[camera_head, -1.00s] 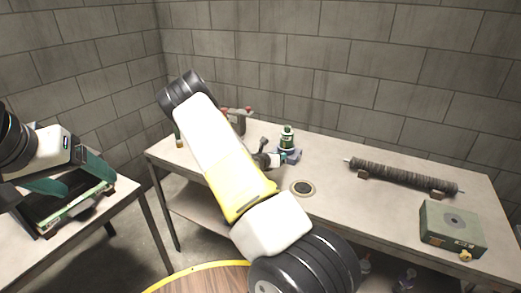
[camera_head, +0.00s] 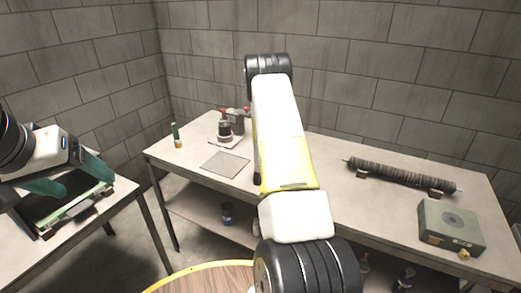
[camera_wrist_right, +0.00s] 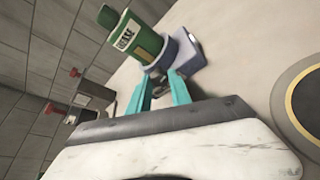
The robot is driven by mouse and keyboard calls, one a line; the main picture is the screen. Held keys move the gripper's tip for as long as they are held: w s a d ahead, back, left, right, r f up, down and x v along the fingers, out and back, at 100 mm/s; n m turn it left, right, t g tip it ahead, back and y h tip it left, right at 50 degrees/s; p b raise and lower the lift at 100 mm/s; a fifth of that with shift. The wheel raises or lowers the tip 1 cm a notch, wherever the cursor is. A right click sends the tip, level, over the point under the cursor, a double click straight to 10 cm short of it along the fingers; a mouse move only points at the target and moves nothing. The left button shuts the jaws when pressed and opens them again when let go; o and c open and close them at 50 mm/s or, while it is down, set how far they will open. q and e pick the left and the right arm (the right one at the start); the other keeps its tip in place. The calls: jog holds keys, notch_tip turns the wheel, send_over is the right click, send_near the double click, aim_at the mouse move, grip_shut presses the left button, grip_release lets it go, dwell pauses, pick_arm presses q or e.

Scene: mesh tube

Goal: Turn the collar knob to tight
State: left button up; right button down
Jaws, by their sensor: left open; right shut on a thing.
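My right gripper (camera_wrist_right: 164,92) shows in the right wrist view, its teal fingers closed at a blue-grey collar (camera_wrist_right: 168,52). The collar goes around a green grease bottle (camera_wrist_right: 122,38) and joins a blue-grey base (camera_wrist_right: 203,45). The fingers are shut on a small dark part between them, apparently the collar knob, mostly hidden. Its setting cannot be read. In the head view my right arm hides this gripper, the bottle and the collar. My left gripper (camera_head: 72,180) is open at the far left, its teal fingers apart above a dark tray (camera_head: 65,205) with a green rim.
A dark disc (camera_wrist_right: 305,100) lies right of the collar's base.

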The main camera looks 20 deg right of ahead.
jog(key=shift+a, duration=0.1)
dwell(0.4)
jog(key=c, duration=1.2)
grip_release()
jog(key=shift+m, duration=0.3)
jog(key=v, duration=0.7)
jog(key=shift+s+a, duration=0.15)
jog(key=shift+s, duration=0.2)
jog(key=shift+r, duration=0.1)
